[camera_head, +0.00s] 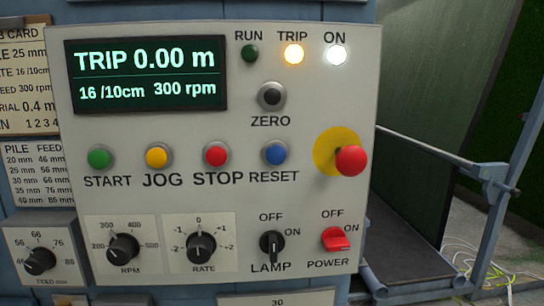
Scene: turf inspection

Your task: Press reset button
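The blue reset button (275,152) is on the right half of the light grey control panel (330,105), above the label RESET (274,177). It is the rightmost of a row with a green START button (98,158), a yellow JOG button (156,156) and a red STOP button (216,154). The display (146,74) reads TRIP 0.00 m, 16 /10cm, 300 rpm. The TRIP lamp (293,54) glows amber and the ON lamp (336,54) glows white. The RUN lamp (250,53) is dark green. Neither of my grippers is in view.
A red mushroom button (350,160) on a yellow disc sticks out right of the reset button. A black ZERO button (271,96) is above it. The LAMP switch (271,245), red POWER switch (335,239) and knobs (201,247) are below. A metal rail (440,155) stands at the right.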

